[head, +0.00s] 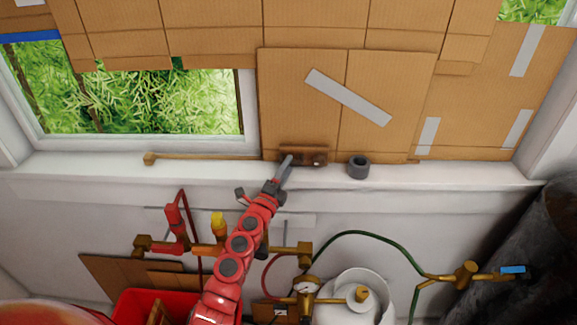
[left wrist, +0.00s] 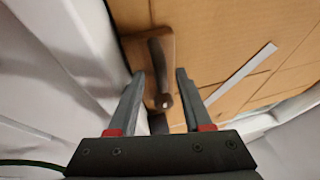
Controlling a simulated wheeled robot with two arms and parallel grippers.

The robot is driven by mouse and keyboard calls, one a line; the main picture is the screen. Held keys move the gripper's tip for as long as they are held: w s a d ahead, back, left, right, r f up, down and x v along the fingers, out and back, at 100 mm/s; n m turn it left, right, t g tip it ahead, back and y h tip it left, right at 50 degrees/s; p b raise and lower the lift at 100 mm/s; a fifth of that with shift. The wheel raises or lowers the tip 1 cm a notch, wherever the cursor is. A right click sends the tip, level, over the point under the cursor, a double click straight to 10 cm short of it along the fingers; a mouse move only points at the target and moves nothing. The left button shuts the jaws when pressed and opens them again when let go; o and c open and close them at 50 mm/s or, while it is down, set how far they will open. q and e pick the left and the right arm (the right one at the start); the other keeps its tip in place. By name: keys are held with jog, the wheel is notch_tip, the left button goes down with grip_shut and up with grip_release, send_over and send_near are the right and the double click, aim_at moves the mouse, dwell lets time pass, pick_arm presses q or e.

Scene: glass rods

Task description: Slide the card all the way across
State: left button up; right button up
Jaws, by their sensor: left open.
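The card is a tan cardboard panel (head: 300,112) standing upright in the window frame, with a diagonal grey tape strip on it. A small brown handle plate (head: 318,157) sits at its lower left edge. In the left wrist view the plate (left wrist: 133,55) carries a dark bar handle (left wrist: 158,62). My left gripper (head: 287,163) is at the plate's left end in the head view. In the left wrist view its open fingers (left wrist: 160,78) stand on either side of the handle's near end; whether they touch it I cannot tell. My right gripper is not in view.
The left window opening (head: 165,103) is uncovered, with greenery outside. A thin wooden strip (head: 200,156) lies along the sill left of the card. A dark grey ring (head: 358,167) sits on the sill. Brass pipes, a gauge (head: 306,285) and a white tank (head: 352,300) stand below.

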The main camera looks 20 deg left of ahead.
pick_arm(q)
jog(key=shift+w+d+r, duration=0.1)
jog(key=shift+w+r, duration=0.05)
jog(key=shift+w, duration=0.4)
grip_shut()
dwell(1.1)
